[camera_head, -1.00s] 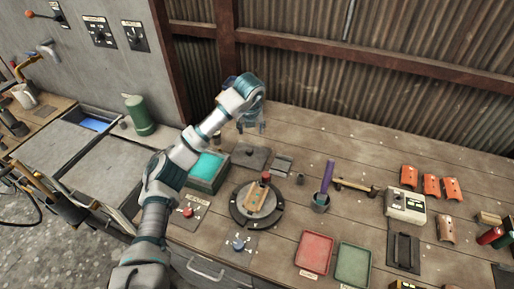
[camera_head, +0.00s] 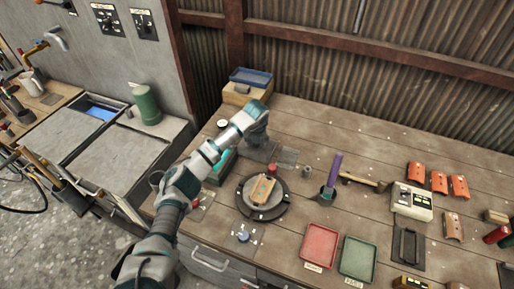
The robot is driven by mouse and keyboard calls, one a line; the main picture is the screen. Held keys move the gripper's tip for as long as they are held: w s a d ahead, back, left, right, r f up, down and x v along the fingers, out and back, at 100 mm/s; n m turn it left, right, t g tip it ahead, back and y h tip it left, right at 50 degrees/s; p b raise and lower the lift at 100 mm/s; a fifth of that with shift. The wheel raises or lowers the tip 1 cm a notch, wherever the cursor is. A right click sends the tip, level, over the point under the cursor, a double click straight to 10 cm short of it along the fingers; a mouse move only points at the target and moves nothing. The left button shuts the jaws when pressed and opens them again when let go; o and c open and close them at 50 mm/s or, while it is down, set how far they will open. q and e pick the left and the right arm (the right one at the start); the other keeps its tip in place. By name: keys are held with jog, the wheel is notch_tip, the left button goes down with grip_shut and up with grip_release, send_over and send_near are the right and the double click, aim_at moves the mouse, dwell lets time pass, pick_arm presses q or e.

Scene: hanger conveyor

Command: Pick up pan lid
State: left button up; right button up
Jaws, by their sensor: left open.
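My left arm comes in from the left, and my left gripper (camera_head: 259,143) is low over the back left of the wooden workbench, open. It is in front of a flat dark grey lid (camera_head: 262,154), which I take for the pan lid, and hides much of it. I cannot tell whether the fingertips touch the lid. A pan with teal contents (camera_head: 222,167) stands just left of the lid, partly hidden by my arm. My right gripper is out of view.
A round dark turntable (camera_head: 243,201) holding a wooden-looking block (camera_head: 263,189) is in front of the lid. A blue tray (camera_head: 251,77) on a box stands behind the gripper. Red (camera_head: 320,246) and green (camera_head: 357,258) trays lie at the front. A purple-handled tool (camera_head: 333,170) stands right.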

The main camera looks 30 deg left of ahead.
pick_arm(q)
jog(key=shift+w+a+f, duration=0.1)
jog(key=shift+a+f, duration=0.15)
jog(key=shift+f, duration=0.2)
jog(key=shift+w+a+f, duration=0.1)
jog(key=shift+a+f, duration=0.1)
jog(key=shift+f, duration=0.2)
jog(key=shift+d+r, duration=0.1)
jog(key=shift+d, duration=0.3)
grip_shut()
